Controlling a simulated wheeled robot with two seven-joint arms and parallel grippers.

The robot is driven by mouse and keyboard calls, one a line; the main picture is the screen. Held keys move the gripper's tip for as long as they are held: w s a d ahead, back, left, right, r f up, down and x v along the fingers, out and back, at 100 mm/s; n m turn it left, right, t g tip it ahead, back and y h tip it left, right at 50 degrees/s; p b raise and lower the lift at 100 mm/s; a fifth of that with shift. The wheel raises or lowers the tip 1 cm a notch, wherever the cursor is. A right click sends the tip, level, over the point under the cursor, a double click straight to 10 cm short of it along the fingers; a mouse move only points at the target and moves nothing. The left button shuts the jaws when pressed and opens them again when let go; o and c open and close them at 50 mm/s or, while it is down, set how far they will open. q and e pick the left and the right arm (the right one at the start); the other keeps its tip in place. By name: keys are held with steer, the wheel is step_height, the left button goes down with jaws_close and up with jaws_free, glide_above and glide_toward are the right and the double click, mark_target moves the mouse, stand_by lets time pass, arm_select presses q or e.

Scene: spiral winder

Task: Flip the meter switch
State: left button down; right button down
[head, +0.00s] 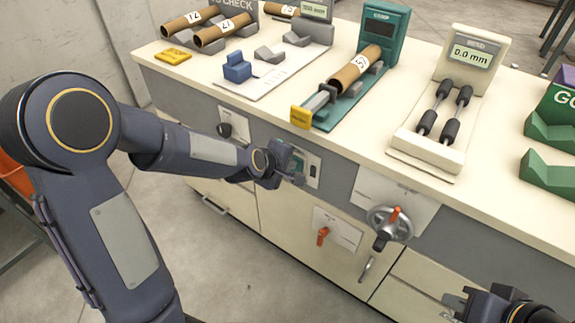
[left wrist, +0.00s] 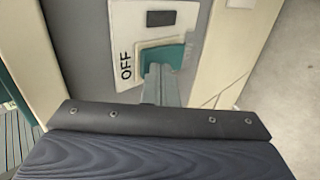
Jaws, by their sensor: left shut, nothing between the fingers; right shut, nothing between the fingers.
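A switch panel (head: 313,168) is set in the grey front of the bench. In the left wrist view it is a white plate (left wrist: 126,45) marked OFF, with a small dark window (left wrist: 161,18) and a teal rocker switch (left wrist: 172,55). My left gripper (head: 296,179) is shut and empty at the panel. In the left wrist view its fingers (left wrist: 158,72) overlap the rocker's lower edge; I cannot tell whether they touch. My right gripper (head: 455,303) is shut and empty at the bottom right, away from the switch. A meter display (head: 472,54) on the bench reads 0.0 mm.
On the bench top, a teal fixture (head: 384,33) holds a cardboard tube (head: 354,70). Green blocks (head: 548,174) stand at right. Open floor lies before the bench.

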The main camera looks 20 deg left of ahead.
arm_select(q)
steer(key=shift+r+p, duration=0.75)
steer(key=shift+r, duration=0.1)
arm_select(e)
steer(key=shift+r, duration=0.7)
steer(key=shift+s+f, duration=0.1)
